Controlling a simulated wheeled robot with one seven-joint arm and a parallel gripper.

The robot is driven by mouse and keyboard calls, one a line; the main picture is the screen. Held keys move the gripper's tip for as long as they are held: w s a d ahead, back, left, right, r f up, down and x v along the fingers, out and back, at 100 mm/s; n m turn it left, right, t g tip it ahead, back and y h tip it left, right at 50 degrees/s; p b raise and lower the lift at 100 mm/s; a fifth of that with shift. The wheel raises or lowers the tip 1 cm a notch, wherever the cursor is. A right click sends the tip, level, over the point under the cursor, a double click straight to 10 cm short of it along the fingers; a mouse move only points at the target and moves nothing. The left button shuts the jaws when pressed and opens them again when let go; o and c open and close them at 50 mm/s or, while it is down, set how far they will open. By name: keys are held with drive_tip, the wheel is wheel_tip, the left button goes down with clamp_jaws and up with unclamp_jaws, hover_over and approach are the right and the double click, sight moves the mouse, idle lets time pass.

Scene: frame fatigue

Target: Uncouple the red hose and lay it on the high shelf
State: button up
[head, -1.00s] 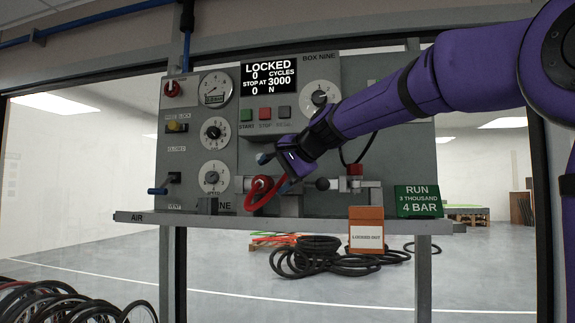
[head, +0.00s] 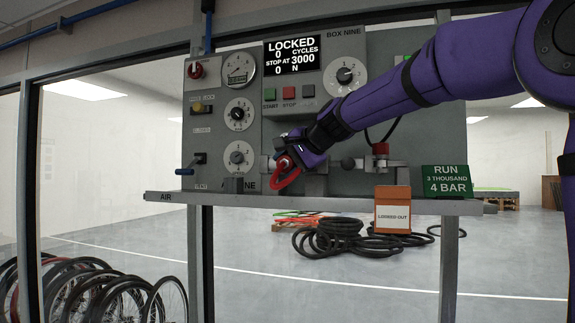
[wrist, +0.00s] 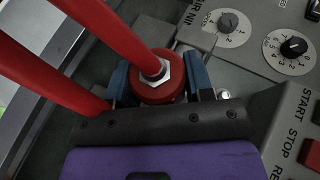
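The red hose (head: 289,176) is a short loop at the front of the grey test bench. In the wrist view its two red lengths (wrist: 110,35) run to the upper left, one ending in a silver hex nut on a round red collar (wrist: 160,92). My gripper (head: 287,158) is at this collar. In the wrist view its blue fingers (wrist: 158,82) stand close against both sides of the collar, with no clear gap, so it appears shut on it. The collar still sits at the bench fitting. The high shelf is not identifiable in these views.
The bench panel carries dials (head: 240,114), a blue-handled vent lever (head: 191,166) and a display reading LOCKED (head: 291,56). An orange "locked out" box (head: 392,208) and a green RUN sign (head: 446,180) are at the right. Black hose coils (head: 335,240) and bicycle wheels (head: 90,290) are lower down.

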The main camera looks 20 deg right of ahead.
sight(282, 164)
drive_tip(key=shift+o, duration=1.4)
drive_tip(key=c, duration=0.4)
drive_tip(key=shift+s, duration=0.1)
drive_tip(key=shift+s+a, duration=0.55)
drive_tip(key=shift+s, duration=0.2)
drive_tip(key=shift+s+a, duration=0.55)
drive_tip(key=shift+s, duration=0.2)
drive_tip(key=shift+s+a, duration=0.1)
drive_tip(key=s+a, duration=0.2)
drive_tip(key=s, duration=0.1)
drive_tip(key=shift+a, duration=0.1)
